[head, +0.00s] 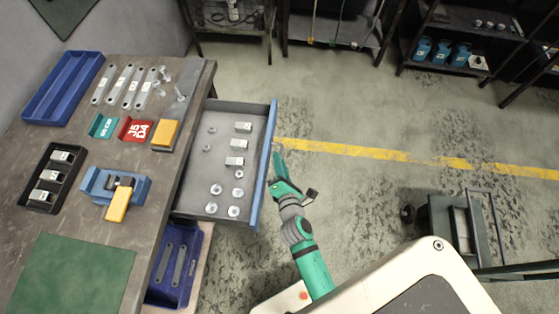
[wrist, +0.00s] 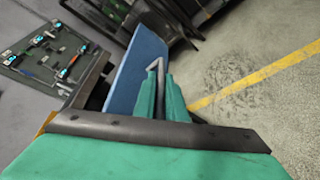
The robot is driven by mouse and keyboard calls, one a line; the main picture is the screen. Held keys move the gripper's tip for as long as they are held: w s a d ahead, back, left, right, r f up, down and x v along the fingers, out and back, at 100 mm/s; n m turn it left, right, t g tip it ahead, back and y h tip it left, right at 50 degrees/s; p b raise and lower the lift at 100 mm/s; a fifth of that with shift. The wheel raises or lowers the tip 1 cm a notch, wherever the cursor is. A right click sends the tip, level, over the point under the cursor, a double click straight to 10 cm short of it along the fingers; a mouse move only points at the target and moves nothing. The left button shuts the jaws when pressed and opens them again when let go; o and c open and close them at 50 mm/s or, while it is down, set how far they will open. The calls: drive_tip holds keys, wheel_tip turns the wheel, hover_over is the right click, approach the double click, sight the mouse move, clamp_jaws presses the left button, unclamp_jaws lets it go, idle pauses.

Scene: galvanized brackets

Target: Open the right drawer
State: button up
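The drawer (head: 222,120) is pulled well out from the right side of the workbench in the head view. It has a grey inside and a blue front panel (head: 265,165); the panel also shows in the wrist view (wrist: 135,72). Its thin metal handle (wrist: 156,66) sits between my gripper's fingers in the wrist view. My teal gripper (head: 278,158) is at the outer face of the front panel, with its fingers closed around the handle. The fingers partly hide the handle.
Brackets and washers lie in the drawer. The workbench (head: 90,215) carries a blue tray (head: 88,62), a black bin (head: 27,195) and a blue fixture (head: 98,184). A blue bin (head: 158,290) sits below the drawer. A cart (head: 440,220) stands right; floor between is clear.

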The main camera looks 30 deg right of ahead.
drive_tip(key=o, duration=0.3)
drive_tip(key=v, duration=1)
drive_tip(key=shift+s+a+r, duration=0.15)
drive_tip(key=shift+s, duration=0.2)
